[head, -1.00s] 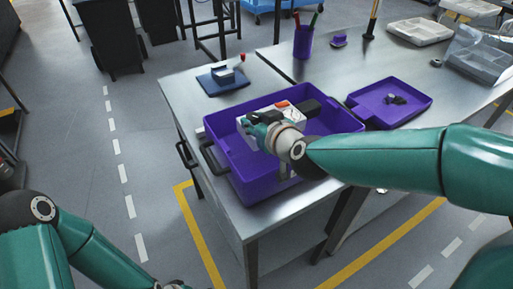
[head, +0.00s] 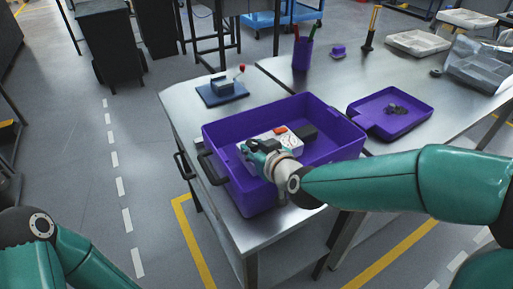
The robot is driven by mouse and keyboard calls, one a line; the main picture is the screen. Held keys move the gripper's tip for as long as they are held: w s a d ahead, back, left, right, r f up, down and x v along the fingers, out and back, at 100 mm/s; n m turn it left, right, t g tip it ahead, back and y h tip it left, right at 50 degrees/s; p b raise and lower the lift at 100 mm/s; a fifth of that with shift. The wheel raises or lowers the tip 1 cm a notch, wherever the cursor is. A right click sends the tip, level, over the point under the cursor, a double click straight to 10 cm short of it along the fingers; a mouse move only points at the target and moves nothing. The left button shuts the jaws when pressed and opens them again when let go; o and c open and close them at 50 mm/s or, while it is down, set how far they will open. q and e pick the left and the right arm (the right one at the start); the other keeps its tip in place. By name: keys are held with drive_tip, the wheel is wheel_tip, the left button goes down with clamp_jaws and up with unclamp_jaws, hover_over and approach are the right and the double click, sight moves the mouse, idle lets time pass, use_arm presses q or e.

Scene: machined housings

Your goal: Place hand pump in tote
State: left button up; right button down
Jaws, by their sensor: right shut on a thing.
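The hand pump (head: 287,143), a white block with an orange-red part, a round dial and a black end, is inside the purple tote (head: 236,184). My right gripper (head: 254,152) reaches over the tote's near side and is shut on the pump at its left part. The gripper and wrist hide the pump's near side. I cannot tell whether the pump touches the tote's floor. My left arm shows at the bottom left, but its gripper is out of view.
A blue base with a grey block and red-knobbed lever (head: 223,87) stands behind the tote. A shallow purple tray (head: 413,118) with small dark parts lies to the right. A purple pen cup (head: 302,55) and clear bin (head: 474,66) stand farther back.

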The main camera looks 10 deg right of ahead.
drive_tip(key=shift+f, duration=0.25)
drive_tip(key=c, duration=0.8)
unclamp_jaws()
